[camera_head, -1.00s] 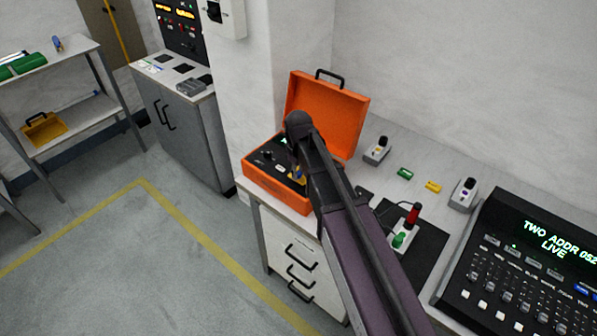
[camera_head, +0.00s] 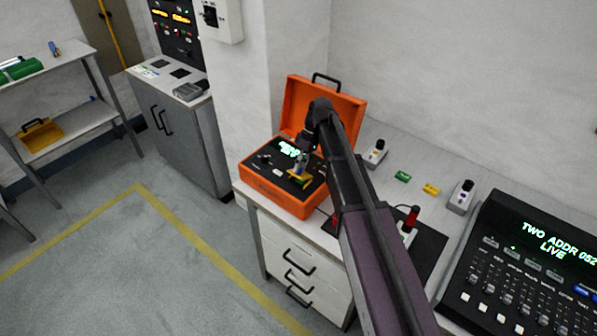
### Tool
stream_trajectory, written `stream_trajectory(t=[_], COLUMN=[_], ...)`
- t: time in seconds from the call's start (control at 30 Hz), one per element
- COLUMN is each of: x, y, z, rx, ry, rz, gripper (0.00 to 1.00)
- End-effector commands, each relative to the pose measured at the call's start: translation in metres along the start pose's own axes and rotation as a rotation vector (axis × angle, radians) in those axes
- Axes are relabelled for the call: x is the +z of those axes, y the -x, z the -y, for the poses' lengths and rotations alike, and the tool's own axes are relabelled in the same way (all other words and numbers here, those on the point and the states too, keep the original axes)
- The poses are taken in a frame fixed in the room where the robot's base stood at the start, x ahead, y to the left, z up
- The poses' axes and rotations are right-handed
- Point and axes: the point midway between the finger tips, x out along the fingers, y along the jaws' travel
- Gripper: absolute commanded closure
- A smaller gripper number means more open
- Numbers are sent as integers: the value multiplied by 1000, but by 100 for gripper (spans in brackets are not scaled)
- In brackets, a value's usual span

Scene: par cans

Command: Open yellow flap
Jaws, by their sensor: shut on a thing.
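The orange case (camera_head: 268,194) stands on the bench with its lid (camera_head: 350,115) raised. Inside is a black panel with a lit green-white display (camera_head: 289,149) and small controls. The yellow flap (camera_head: 299,181) is at the right part of this panel, a small yellow piece under my fingertips. My gripper (camera_head: 301,170) points down at the panel, shut on the yellow flap. The flap's exact angle is too small to tell. My arm hides the right edge of the case and part of the lid.
Right of the case are a grey switch box (camera_head: 375,154), a green block (camera_head: 402,176), a yellow block (camera_head: 431,188) and another switch box (camera_head: 461,197). A red-handled lever (camera_head: 412,217) stands near my arm. A black console (camera_head: 525,270) fills the right.

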Motion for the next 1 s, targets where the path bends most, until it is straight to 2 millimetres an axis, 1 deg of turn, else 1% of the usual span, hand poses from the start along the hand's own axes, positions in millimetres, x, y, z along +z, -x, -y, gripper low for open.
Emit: stream_trajectory(t=[0.03,0.3,0.67,0.7,0.77,0.8,1.0], x=[-1,0,0,0,0,0,0], y=[1,5,6,6,6,6,6], z=[-4,-4,-4,-4,-4,-4,-4], rx=[-21,-93,-98,-98,-98,-98,-98], ry=[-3,-3,-3,-3,-3,-3,-3], rz=[-1,-3,-4,-4,-5,-4,-4], gripper=[100,100,100,61,43,32,32])
